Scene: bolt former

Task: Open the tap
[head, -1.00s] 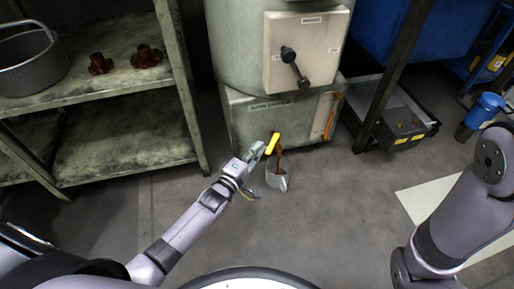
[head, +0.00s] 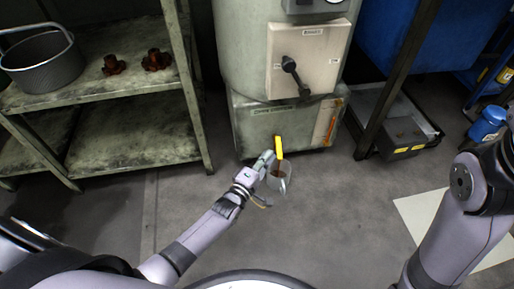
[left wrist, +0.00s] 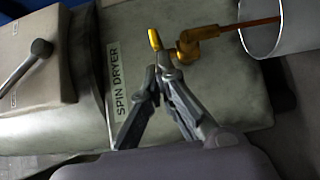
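The tap (left wrist: 200,38) is brass and sticks out of the front of the grey spin dryer (head: 245,130). Its yellow handle (head: 279,147) stands about upright in the head view, and it also shows in the left wrist view (left wrist: 154,40). My left gripper (head: 268,156) is beside the handle. In the left wrist view its fingertips (left wrist: 158,76) are together just below the handle, with nothing visible between them. My right gripper is out of view.
A metal shelf (head: 115,88) with a basket (head: 42,68) and two rusty parts stands at the left. The floor in front is clear.

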